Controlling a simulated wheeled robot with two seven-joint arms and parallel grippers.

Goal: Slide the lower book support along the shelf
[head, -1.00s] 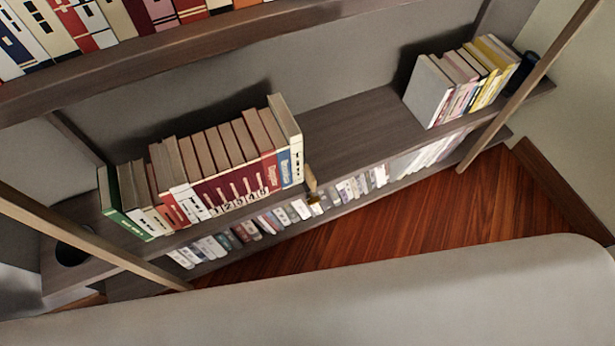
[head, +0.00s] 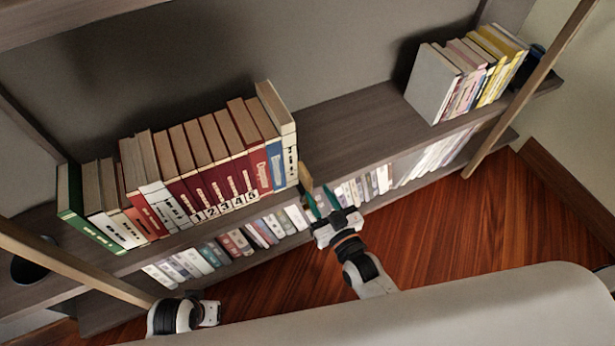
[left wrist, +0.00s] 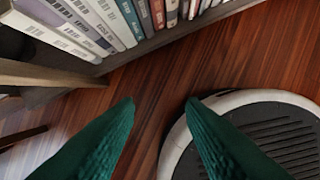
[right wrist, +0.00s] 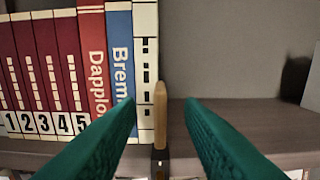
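The book support is a thin tan upright piece (head: 305,179) at the right end of the book row on the shelf, beside the white book (head: 279,130). In the right wrist view the support (right wrist: 160,115) stands upright on a dark clip at the shelf's front edge. My right gripper (head: 322,203) is open, its green fingers at the shelf front. In the right wrist view the support shows between the fingers, with gaps on both sides; I cannot tell whether the fingertips reach around it. My left gripper (left wrist: 160,101) is open and empty above the floor.
The shelf (head: 350,128) is clear to the right of the support, up to another book group (head: 465,72). A lower shelf holds a row of books (head: 230,243). Slanting wooden posts (head: 75,262) stand at both ends. A round base (left wrist: 255,140) shows below my left gripper.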

